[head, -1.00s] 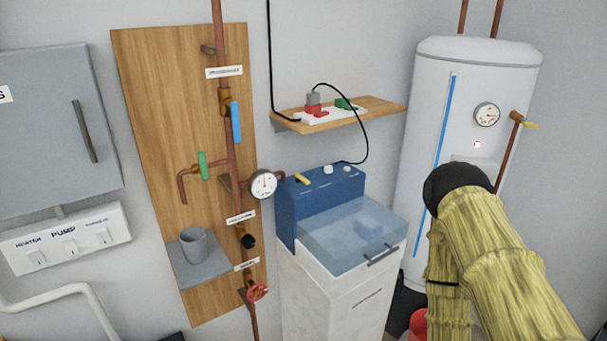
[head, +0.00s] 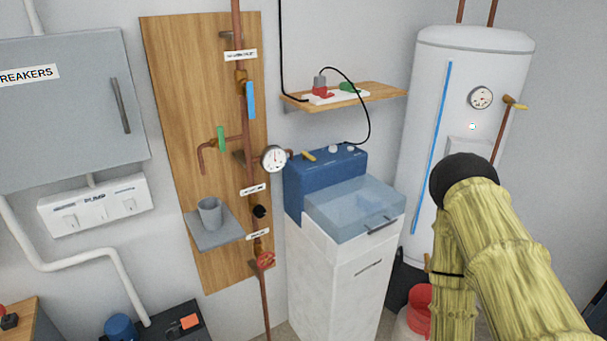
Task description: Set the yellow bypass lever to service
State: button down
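A small yellow lever (head: 308,156) sits at the back left of the blue top (head: 308,184) of a white cabinet-like unit (head: 335,280), near the gauge and pipe. It lies at a slant; no setting mark beside it is legible. Another yellow lever (head: 515,103) is on the pipe at the right of the white tank. My arm, with yellow-green links and a dark rounded joint, fills the lower right, in front of the tank. My gripper is not in view.
A wooden board (head: 190,110) carries copper pipes with blue, green and red handles. A shelf (head: 350,98) holds a power strip with a hanging black cable. The white tank (head: 460,70) stands at the right. A red bucket (head: 418,310) is on the floor beside my arm.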

aim_at(305, 154)
jog(key=z, duration=0.05)
jog(key=k, duration=0.2)
jog(key=u, duration=0.85)
jog(key=i, duration=0.55)
jog(key=z, duration=0.25)
